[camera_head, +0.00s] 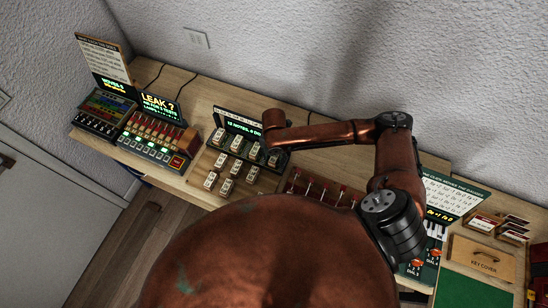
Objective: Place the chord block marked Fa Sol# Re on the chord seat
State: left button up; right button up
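My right arm reaches across the middle of the head view, and its far end hangs over the right side of a wooden board with several small pale blocks (236,145). My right gripper (276,159) is small and dark there, close to the rightmost blocks; I cannot tell whether it is open or touches one. A dark panel with green lit text (238,125) stands behind the blocks. Markings on the blocks are too small to read, so I cannot pick out the Fa Sol# Re chord block. I cannot identify the chord seat. My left gripper is not in view.
A lit "LEAK ?" console (158,135) and another console (98,112) stand at left. Red-topped levers (320,192) are partly hidden by my arm and body. At right are a green panel (452,195), upright cards (482,222), a wooden key cover (482,258) and a green mat (468,290).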

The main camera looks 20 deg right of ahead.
aim_at(274, 158)
notch_tip(274, 158, up, 12)
jog(key=shift+r, duration=0.2)
dwell(0.8)
